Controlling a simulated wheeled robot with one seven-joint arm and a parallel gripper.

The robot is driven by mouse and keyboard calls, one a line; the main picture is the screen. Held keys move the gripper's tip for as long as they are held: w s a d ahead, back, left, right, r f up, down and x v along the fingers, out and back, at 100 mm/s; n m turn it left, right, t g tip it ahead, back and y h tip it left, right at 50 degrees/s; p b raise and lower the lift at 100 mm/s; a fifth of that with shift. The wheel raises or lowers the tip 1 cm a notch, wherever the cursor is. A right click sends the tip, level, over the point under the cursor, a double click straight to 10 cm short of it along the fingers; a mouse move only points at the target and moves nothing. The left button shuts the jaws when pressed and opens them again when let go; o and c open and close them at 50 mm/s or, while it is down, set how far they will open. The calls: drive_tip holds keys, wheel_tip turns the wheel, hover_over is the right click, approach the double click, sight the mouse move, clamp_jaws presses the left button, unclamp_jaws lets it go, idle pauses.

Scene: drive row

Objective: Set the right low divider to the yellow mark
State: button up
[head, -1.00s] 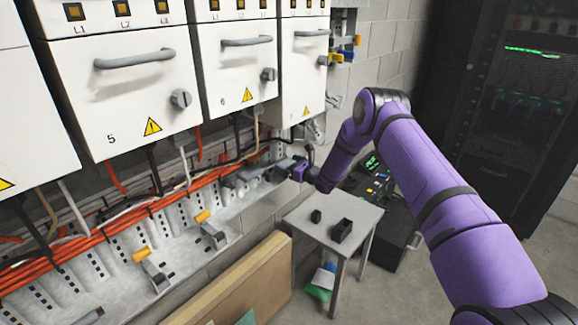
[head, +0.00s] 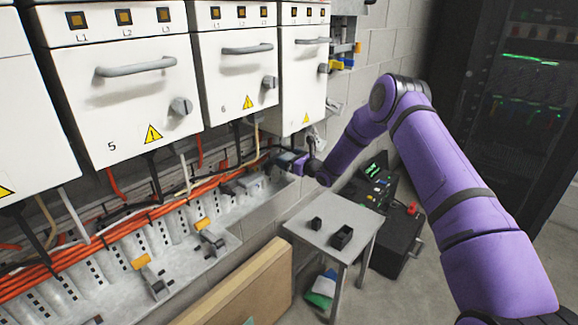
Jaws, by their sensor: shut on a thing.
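My gripper (head: 286,159) is at the far right end of the cable tray (head: 215,240), under the last white cabinet. It is shut on a small grey part there, which seems to be the right low divider. The part is small and mostly hidden by the fingers. A plain grey block (head: 250,185) lies farther along. I cannot make out a separate yellow mark near my gripper.
Orange and black cables (head: 130,215) run along the back of the tray, below the white cabinets (head: 120,90). A small grey table (head: 345,222) with two black boxes stands in front. A brown board (head: 235,285) leans nearby. A black case (head: 395,240) and dark rack (head: 510,120) are right.

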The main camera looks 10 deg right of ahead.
drive_tip(key=shift+r, duration=0.25)
drive_tip(key=o, duration=1)
drive_tip(key=shift+r, duration=0.1)
drive_tip(key=shift+s+d, duration=0.35)
drive_tip(key=v, duration=0.9)
drive_tip(key=shift+s+d, duration=0.2)
drive_tip(key=shift+s, duration=0.15)
